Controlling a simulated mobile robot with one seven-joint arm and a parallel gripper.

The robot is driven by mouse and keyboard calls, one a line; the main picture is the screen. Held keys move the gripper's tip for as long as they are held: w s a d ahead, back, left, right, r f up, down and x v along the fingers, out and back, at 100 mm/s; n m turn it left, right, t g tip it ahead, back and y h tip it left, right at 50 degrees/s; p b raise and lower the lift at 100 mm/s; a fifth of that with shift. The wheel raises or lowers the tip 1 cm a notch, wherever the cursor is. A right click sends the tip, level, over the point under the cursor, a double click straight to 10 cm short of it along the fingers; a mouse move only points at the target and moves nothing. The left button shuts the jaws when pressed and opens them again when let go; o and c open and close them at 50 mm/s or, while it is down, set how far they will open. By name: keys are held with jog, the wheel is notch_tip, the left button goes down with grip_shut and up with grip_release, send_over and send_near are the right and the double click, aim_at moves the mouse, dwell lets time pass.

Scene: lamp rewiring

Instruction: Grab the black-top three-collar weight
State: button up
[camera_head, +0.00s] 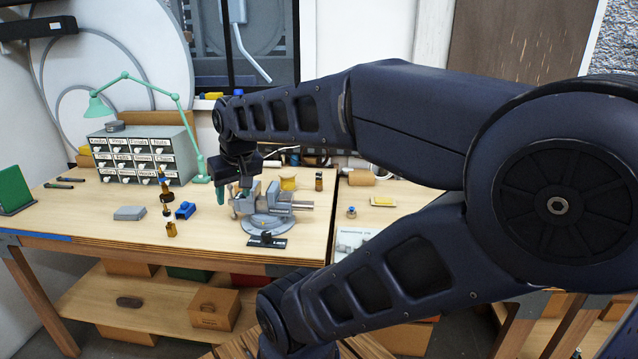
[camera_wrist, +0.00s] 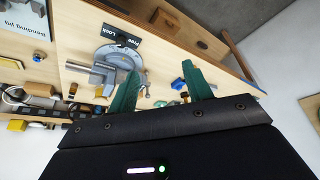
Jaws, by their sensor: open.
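Small brass-coloured pieces stand on the workbench (camera_head: 110,222). One with a dark top (camera_head: 318,181) stands right of the vise, near the bench's back. Others stand left of the vise: a tall dark-and-brass one (camera_head: 166,184) and a short brass one (camera_head: 171,229). Collars are too small to count, so I cannot tell which is the black-top three-collar weight. My gripper (camera_head: 233,189) has teal fingers and is above the bench, by the vise's left side. In the wrist view my gripper (camera_wrist: 161,76) is open, its fingers apart, with nothing between them.
A grey vise (camera_head: 268,208) stands close to my gripper. A blue block (camera_head: 185,210) and a grey block (camera_head: 129,213) lie to its left. A drawer cabinet (camera_head: 140,155) and green lamp (camera_head: 175,97) stand behind. The bench's front left is clear.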

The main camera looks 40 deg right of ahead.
jog(key=shift+w, duration=0.1)
dwell(0.7)
jog(key=w+d+r+m, duration=0.25)
jog(key=w+d, duration=0.45)
jog(key=w, duration=0.4)
jog(key=m+g+h, duration=0.2)
jog(key=m+h, duration=0.2)
jog(key=m, duration=0.4)
send_near(319, 172)
jog(key=f, duration=0.2)
jog(key=x, duration=1)
jog(key=shift+w+d, duration=0.15)
jog(key=shift+d, duration=0.05)
grip_shut()
